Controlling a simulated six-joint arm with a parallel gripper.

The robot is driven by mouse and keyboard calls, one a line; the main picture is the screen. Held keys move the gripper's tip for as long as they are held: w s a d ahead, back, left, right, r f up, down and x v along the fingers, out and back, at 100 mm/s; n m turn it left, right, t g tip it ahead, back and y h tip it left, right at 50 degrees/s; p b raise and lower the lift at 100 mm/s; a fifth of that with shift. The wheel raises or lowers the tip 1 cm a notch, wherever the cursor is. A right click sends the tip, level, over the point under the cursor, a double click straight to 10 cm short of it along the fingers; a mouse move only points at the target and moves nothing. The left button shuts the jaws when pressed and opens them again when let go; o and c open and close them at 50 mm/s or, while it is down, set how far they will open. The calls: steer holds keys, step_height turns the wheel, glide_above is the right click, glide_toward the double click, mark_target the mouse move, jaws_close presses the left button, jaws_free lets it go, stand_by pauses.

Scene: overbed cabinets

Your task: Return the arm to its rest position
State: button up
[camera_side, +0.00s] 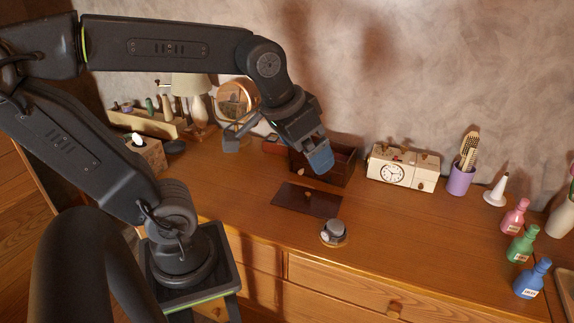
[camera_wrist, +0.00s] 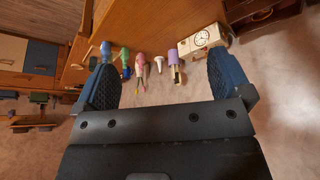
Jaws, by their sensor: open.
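My gripper (camera_side: 320,160) hangs in the air above the dresser top, pointing down and to the right, in front of a dark open box (camera_side: 343,170). In the wrist view both blue fingers of my gripper (camera_wrist: 165,80) are spread wide with nothing between them. The upper arm link reaches across the top left of the side view, well above the dresser. Part of the box is hidden behind the gripper.
The wooden dresser top (camera_side: 420,240) holds a dark flat panel (camera_side: 305,199), a small grey-topped round item (camera_side: 333,233), a white clock (camera_side: 403,170), a purple cup (camera_side: 460,181) and bottles (camera_side: 531,279) at right. A lamp (camera_side: 196,103) and round mirror (camera_side: 237,99) stand left.

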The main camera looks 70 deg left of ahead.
steer(key=shift+m+t, duration=0.3)
steer(key=shift+m, duration=0.4)
steer(key=s, duration=0.1)
steer(key=s+d+f, duration=0.1)
steer(key=s+f, duration=0.1)
steer(key=s, duration=0.1)
steer(key=shift+d, duration=0.35)
